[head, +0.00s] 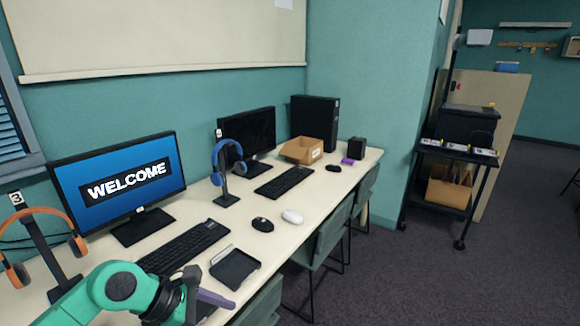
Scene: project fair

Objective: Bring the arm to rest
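My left arm, green with dark joints, comes in at the lower left over the front edge of the long desk (262,213). Its end, with my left gripper (205,299), is partly hidden by the arm's own links. A grey-purple piece sticks out there. I cannot tell whether it is a finger or a held thing, nor whether the gripper is open or shut. My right gripper is not in view.
Near the arm are a keyboard (184,247), a black tray (235,268), an orange headset (15,272) on a stand and a WELCOME monitor (122,185). Farther along are two mice, a blue headset (227,160) and a cardboard box (302,151).

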